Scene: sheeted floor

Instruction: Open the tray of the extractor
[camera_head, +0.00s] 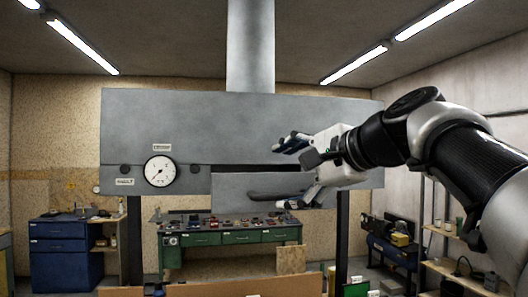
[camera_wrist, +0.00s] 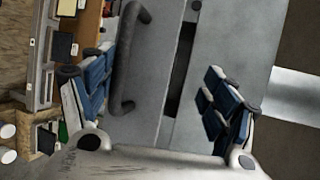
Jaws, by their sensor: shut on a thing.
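The grey extractor hood (camera_head: 225,125) fills the middle of the head view. Its tray (camera_head: 232,203) is the lower grey front panel, with a dark slot above it. A dark bar handle (camera_head: 268,196) runs along the tray front, and in the wrist view the handle (camera_wrist: 128,60) stands upright in the picture. My gripper (camera_head: 292,173) is in front of the tray's right part, its two fingers wide apart.
A round gauge (camera_head: 160,171) is on the hood's left side. A green workbench (camera_head: 228,236) with small items stands behind, and a blue cabinet (camera_head: 70,250) at the left. Shelves (camera_head: 455,245) line the right wall. A dark post (camera_head: 342,235) stands below the hood.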

